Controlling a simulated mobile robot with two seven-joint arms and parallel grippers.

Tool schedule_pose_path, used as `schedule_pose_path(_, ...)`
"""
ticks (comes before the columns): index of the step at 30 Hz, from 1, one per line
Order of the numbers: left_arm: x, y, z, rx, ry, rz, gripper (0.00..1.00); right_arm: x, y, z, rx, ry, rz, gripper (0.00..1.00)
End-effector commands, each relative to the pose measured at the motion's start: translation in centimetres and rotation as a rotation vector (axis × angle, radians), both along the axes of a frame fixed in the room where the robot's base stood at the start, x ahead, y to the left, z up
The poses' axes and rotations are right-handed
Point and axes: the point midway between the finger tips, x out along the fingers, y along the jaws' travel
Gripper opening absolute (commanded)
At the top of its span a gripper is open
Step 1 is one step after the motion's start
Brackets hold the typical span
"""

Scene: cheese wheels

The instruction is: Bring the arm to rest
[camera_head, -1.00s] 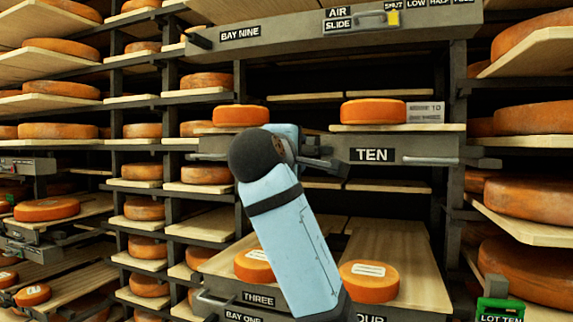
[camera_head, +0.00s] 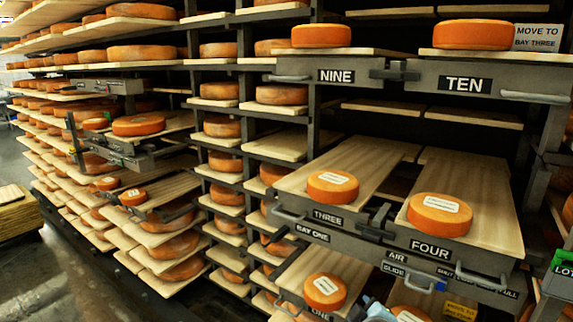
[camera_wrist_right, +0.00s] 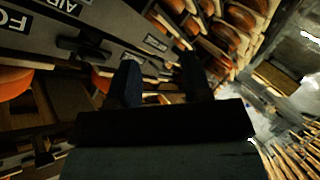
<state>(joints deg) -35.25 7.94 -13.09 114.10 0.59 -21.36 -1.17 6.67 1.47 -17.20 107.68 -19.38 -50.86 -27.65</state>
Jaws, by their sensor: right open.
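My right gripper (camera_wrist_right: 160,80) shows in the right wrist view, with its two dark fingers apart and nothing seen between them. Beyond the fingers are the grey drawer fronts and the shelves of cheese wheels; the view is tilted and dark. In the head view only a small light blue piece of my arm (camera_head: 378,310) shows at the bottom edge, by the lowest drawers. The right gripper itself cannot be made out there. My left gripper is in neither view.
Drawer THREE (camera_head: 327,218) and drawer FOUR (camera_head: 431,248) jut out, each with a labelled cheese wheel on its board. Drawers NINE (camera_head: 337,77) and TEN (camera_head: 464,84) are above, with wheels on them. Racks of wheels fill the left. Open floor (camera_head: 90,275) shows at lower left.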

Motion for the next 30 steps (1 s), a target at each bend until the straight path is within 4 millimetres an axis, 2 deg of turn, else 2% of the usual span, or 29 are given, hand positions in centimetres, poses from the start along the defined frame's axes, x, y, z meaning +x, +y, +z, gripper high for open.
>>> schedule_pose_path(1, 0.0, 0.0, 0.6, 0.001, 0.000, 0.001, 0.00, -2.6, -0.3, -2.9, 0.061, 0.035, 0.003, 0.45)
schedule_pose_path(5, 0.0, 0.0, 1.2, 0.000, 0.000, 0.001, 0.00, -8.8, -0.5, -8.6, 0.240, 0.095, -0.004, 0.45)
schedule_pose_path(6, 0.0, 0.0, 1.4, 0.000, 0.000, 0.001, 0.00, -10.9, -0.7, -10.1, 0.295, 0.115, -0.011, 0.45)
schedule_pose_path(10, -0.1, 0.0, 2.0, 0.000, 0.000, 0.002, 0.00, -17.9, -1.2, -14.1, 0.474, 0.175, -0.047, 0.45)
schedule_pose_path(12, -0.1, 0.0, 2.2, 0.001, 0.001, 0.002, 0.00, -21.4, -1.4, -15.5, 0.560, 0.202, -0.073, 0.45)
schedule_pose_path(15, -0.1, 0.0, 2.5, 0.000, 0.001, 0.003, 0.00, -25.4, -1.8, -16.7, 0.659, 0.232, -0.107, 0.45)
schedule_pose_path(18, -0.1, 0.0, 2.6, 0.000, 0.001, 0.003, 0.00, -28.0, -2.0, -17.4, 0.723, 0.250, -0.134, 0.45)
schedule_pose_path(21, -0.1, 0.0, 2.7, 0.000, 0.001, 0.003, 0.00, -29.3, -2.2, -17.7, 0.756, 0.257, -0.148, 0.45)
schedule_pose_path(30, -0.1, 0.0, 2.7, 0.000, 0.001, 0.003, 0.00, -29.4, -2.2, -17.7, 0.761, 0.258, -0.150, 0.45)
